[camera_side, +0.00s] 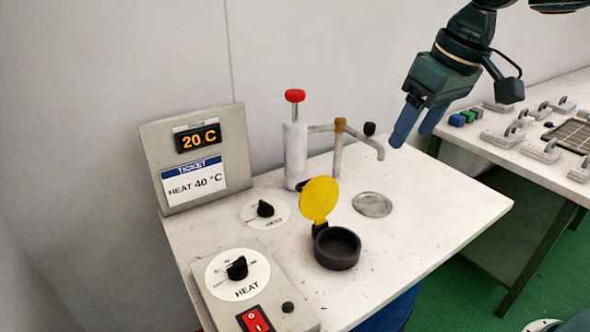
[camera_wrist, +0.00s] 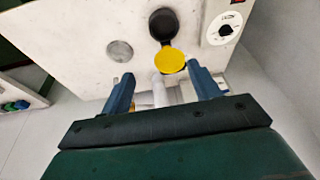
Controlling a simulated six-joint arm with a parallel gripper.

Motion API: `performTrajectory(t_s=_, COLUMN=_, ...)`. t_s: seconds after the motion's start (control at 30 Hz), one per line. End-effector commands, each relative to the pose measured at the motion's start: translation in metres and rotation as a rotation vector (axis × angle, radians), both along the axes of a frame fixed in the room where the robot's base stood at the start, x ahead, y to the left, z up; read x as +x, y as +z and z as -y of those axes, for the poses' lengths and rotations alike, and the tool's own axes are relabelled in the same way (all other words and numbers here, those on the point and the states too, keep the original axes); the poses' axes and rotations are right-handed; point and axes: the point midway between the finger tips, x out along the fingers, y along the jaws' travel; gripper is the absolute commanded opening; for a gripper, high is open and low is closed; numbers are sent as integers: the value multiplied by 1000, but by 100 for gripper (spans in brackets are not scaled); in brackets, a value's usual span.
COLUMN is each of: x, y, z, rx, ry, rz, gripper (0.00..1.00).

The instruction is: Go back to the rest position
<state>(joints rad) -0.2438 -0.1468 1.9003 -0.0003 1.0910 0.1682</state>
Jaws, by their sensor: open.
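My gripper (camera_side: 416,124) is in the air at the upper right of the side view, above the right part of the white table. Its two blue fingers are apart with nothing between them. It also shows in the wrist view (camera_wrist: 162,88). A black round mould (camera_side: 337,249) stands on the table with its yellow lid (camera_side: 320,199) raised. The mould (camera_wrist: 163,22) and yellow lid (camera_wrist: 170,60) also show in the wrist view. The white dispenser (camera_side: 295,155) with a red top stands behind, and its spout (camera_side: 365,143) points right, near my gripper.
A heat control box (camera_side: 238,272) with a dial and red switch is at the front left. A display panel (camera_side: 196,160) reads 20 C, with a ticket saying HEAT 40 °C. A round metal plate (camera_side: 372,204) is set in the table. A second table (camera_side: 520,145) with several small items is at right.

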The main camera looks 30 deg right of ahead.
Motion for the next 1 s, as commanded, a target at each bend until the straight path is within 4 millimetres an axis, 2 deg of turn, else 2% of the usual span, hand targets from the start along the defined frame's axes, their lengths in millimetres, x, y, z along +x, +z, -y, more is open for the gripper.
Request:
performTrajectory(t_s=0.03, x=-12, y=1, z=9, rx=0, ry=-8, rz=15, gripper=62)
performTrajectory(t_s=0.27, x=-57, y=-8, z=39, rx=-4, ry=-32, rz=71, gripper=62)
performTrajectory(t_s=0.6, x=-123, y=-37, z=71, rx=-23, ry=-68, rz=153, gripper=62)
performTrajectory(t_s=0.8, x=-148, y=-55, z=81, rx=-35, ry=-83, rz=188, gripper=62)
performTrajectory(t_s=1.0, x=-158, y=-63, z=84, rx=-40, ry=-88, rz=201, gripper=62)
